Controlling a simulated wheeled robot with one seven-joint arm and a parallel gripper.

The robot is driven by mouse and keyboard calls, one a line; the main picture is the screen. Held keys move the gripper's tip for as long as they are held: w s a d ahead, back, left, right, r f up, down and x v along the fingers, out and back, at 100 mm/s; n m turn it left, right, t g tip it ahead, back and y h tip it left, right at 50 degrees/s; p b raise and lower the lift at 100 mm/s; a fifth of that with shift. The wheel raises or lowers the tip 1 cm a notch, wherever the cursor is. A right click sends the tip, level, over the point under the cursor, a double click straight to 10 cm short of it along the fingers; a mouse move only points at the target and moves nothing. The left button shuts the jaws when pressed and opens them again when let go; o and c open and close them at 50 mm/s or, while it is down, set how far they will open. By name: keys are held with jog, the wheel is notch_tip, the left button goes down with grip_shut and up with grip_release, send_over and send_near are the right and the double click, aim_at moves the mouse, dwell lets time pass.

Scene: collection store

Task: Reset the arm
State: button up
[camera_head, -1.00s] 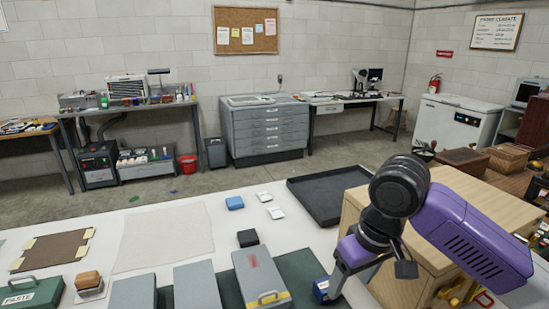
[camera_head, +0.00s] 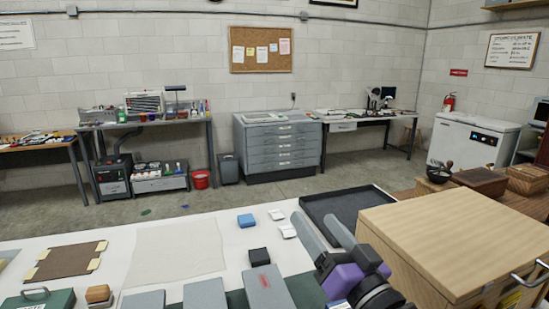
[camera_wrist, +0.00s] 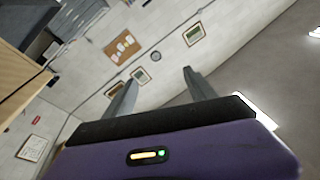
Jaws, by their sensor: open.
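My gripper (camera_head: 312,217) shows in the head view above the right part of the white table, left of the wooden cabinet. Its two grey fingers are spread and point up and away to the left, with nothing between them. The purple wrist part is below them. In the wrist view my gripper (camera_wrist: 160,77) is also open and empty, facing the wall with a cork board and several framed pictures. A small blue and white box (camera_head: 338,304) shows partly at the bottom edge, beside my wrist. The rest of my arm is out of view.
A wooden cabinet (camera_head: 455,235) stands close to the right of my gripper. A black tray (camera_head: 313,205) lies just behind the fingers. The air above is clear.

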jog(key=s+d+f+m+t+h, duration=0.1)
jog(key=s+d+f+m+h, duration=0.2)
jog(key=s+d+f+h, duration=0.35)
jog(key=s+d+f+m+t+h, duration=0.1)
jog(key=s+d+f+m+h, duration=0.2)
jog(key=s, duration=0.7)
jog(key=s+f+n+g, duration=0.2)
jog(key=s+f, duration=0.2)
jog(key=s, duration=0.4)
jog(key=s+d+f+n+g+y, duration=0.1)
jog(key=s+f+g, duration=0.1)
jog(key=s+f, duration=0.3)
jog(key=s+d+f+n+g, duration=0.1)
jog(key=s+f, duration=0.3)
jog(key=s, duration=0.9)
jog(key=shift+d+f+n+g, duration=0.25)
jog(key=shift+n+g, duration=0.15)
jog(key=shift+n, duration=0.4)
